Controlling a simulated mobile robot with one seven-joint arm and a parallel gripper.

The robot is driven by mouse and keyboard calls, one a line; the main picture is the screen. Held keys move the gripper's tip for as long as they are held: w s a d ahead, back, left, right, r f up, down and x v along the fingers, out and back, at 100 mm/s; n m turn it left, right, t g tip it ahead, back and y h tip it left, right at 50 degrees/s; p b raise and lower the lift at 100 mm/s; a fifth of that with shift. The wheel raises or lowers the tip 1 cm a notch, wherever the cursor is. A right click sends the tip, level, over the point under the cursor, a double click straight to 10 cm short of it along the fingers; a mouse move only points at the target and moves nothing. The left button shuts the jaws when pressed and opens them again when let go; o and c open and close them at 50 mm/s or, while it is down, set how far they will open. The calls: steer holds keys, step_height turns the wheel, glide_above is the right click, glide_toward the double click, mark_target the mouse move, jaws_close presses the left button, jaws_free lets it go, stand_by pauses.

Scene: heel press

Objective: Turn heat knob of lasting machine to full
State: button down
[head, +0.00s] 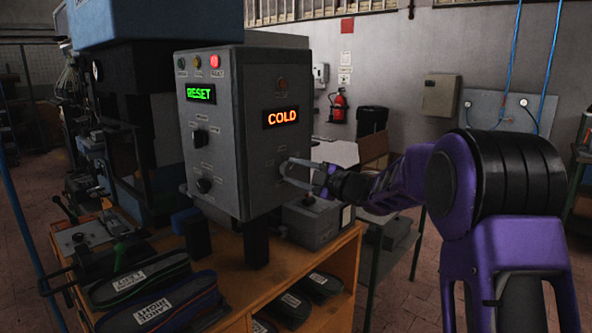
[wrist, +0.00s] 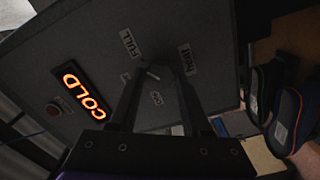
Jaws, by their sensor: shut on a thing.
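The lasting machine's grey control box (head: 222,120) stands on a wooden bench. Its right face carries a lit orange COLD display (head: 282,115), also seen in the wrist view (wrist: 82,92). The heat knob (wrist: 152,74) is on that face below the display, largely hidden by my fingers; a small pale mark shows on it. Labels FULL (wrist: 130,43), heat (wrist: 186,59) and a smaller, hard-to-read one (wrist: 156,98) surround it. My gripper (head: 285,170) reaches in from the right and is shut on the knob; its dark fingers also show in the wrist view (wrist: 160,78).
The box's front face has a green RESET display (head: 200,93) and two black knobs (head: 200,138). A grey box (head: 316,222) stands below my gripper. A fire extinguisher (head: 339,106) hangs behind.

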steer(key=shift+f+m, duration=0.1)
steer(key=shift+m, duration=0.3)
steer(key=shift+c, duration=1.8)
jaws_free()
steer(key=b+v, duration=0.1)
steer(key=v, duration=1.6)
steer(key=shift+s, duration=0.2)
steer(key=shift+d, duration=0.15)
